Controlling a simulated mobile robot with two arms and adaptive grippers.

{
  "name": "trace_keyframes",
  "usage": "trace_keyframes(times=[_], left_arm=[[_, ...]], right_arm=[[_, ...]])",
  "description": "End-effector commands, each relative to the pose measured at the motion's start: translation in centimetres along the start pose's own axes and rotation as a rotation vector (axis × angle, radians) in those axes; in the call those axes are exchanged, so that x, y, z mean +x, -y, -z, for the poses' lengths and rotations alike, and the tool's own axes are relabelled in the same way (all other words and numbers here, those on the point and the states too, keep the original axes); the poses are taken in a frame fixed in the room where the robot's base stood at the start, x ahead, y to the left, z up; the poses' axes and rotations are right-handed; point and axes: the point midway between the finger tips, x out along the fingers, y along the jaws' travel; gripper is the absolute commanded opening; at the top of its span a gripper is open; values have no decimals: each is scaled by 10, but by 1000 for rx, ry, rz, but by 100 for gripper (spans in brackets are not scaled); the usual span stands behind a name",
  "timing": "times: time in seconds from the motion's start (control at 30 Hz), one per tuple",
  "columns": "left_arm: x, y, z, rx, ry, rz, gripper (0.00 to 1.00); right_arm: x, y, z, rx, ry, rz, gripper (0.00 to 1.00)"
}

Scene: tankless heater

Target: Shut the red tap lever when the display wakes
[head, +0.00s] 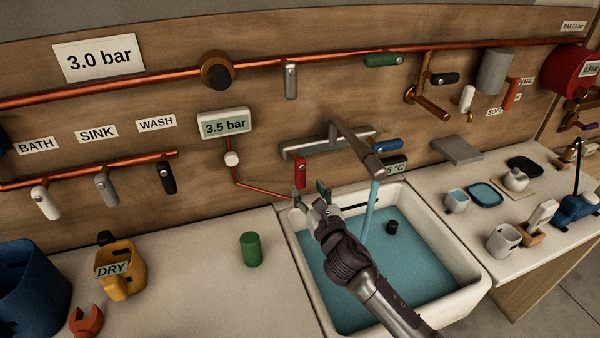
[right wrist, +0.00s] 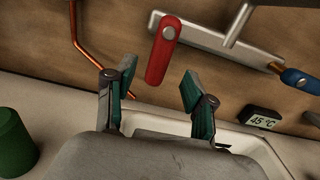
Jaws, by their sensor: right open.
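The red tap lever (head: 300,172) hangs down from the left end of the grey tap bar (head: 325,144); it also shows in the right wrist view (right wrist: 162,50). The blue tap lever (head: 387,146) is at the bar's right end. Water (head: 370,208) runs from the spout into the sink. The small dark display (right wrist: 264,117) is lit and reads 45 °C; the spout partly hides it in the head view. My right gripper (head: 310,193) is open and empty, just below and in front of the red lever. In the right wrist view the lever lies ahead, between the finger directions.
The white sink (head: 455,283) holds blue water and a dark plug-like piece (head: 392,227). A green cylinder (head: 251,249) stands on the counter left of it. A 3.5 bar gauge (head: 224,124) and copper pipe are on the wall left of the lever.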

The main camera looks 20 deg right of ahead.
Motion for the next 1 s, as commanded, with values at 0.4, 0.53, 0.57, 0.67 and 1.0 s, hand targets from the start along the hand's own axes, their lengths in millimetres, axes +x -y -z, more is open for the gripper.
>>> trace_keyframes(times=[0.4,0.53,0.57,0.67,1.0], left_arm=[[-6,4,29,0,-43,5,62],[-6,4,28,0,-41,5,62],[-6,4,27,0,-40,5,62],[-6,4,24,1,-35,4,62],[-5,3,17,1,-25,3,62]], right_arm=[[63,0,0,2,-1,1,54],[67,0,0,2,-1,0,54],[67,0,0,2,-1,0,54],[67,0,0,2,-1,0,54],[67,0,1,2,-2,0,14]])
